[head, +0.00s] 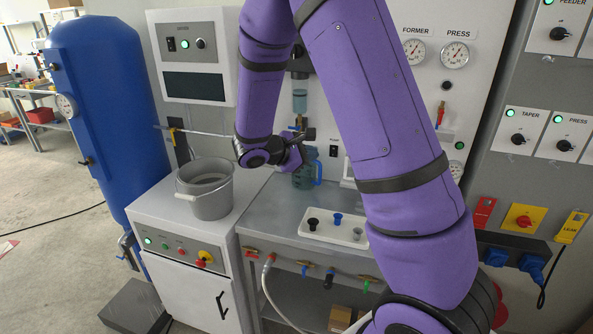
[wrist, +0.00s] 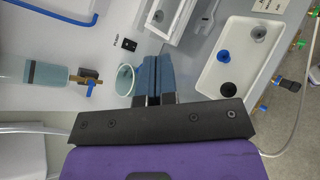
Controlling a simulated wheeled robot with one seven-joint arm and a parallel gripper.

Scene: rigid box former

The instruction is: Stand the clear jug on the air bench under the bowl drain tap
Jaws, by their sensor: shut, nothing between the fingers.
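The clear jug (head: 307,174), bluish with a blue handle, stands upright on the grey air bench (head: 256,222), close to the back panel. The clear bowl (head: 299,98) is on the panel above it, with the drain tap below the bowl. In the wrist view the jug's round rim (wrist: 125,80) is beside my fingers and partly covered by them. The bowl (wrist: 45,74) and brass drain tap (wrist: 88,82) lie to its left. My gripper (wrist: 157,62) is shut and empty, right beside the jug. I cannot tell whether it touches the jug.
A white tray (head: 318,232) with several small cups lies on the bench, right of the jug. A grey bucket (head: 207,190) stands on the white cabinet at left. Valves and a hose (head: 268,285) hang at the bench's front edge. A blue tank (head: 110,115) stands far left.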

